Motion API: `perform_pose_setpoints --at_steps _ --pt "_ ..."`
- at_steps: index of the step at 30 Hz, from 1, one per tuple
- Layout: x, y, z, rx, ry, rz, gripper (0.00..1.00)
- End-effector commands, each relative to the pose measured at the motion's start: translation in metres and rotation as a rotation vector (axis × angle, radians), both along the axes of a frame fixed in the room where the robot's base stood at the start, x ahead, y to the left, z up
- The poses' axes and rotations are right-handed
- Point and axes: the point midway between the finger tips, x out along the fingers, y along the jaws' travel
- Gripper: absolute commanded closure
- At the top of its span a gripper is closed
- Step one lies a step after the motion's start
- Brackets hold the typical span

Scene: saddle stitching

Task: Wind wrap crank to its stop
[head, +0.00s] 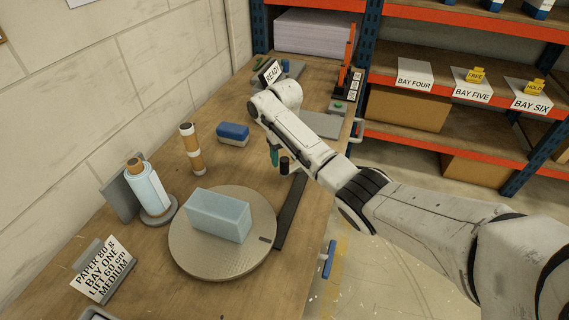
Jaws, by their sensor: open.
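A round grey-brown turntable (190,258) lies on the bench with a pale blue block (218,215) on it. A long dark flat bar (290,214) lies beside its right edge. A short black upright knob (284,165) stands beyond the bar's far end; I cannot tell if it is the wrap crank's handle. My gripper (274,157) is open and points down, close to the left of the black knob. My arm hides much of this area, so contact cannot be told.
A film roll (147,190) on a round base and a brown-and-white roll (190,150) stand left. A blue-and-white block (233,133) lies behind. A paper sign (101,268) stands front left. Orange shelving (455,93) stands right.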

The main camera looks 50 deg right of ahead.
Motion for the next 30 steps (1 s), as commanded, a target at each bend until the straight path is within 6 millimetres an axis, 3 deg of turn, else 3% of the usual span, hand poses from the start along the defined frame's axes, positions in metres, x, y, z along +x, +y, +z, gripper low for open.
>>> perform_pose_setpoints --at_steps 6,12,25,30 --pt "0.001 -0.001 0.042 -0.002 -0.004 -0.001 0.42" --pt "0.0 0.0 0.064 -0.001 -0.002 -0.001 0.42" --pt "0.0 0.0 0.069 0.0 -0.001 -0.005 0.42" --pt "0.002 -0.002 0.069 -0.001 -0.007 -0.131 0.42"
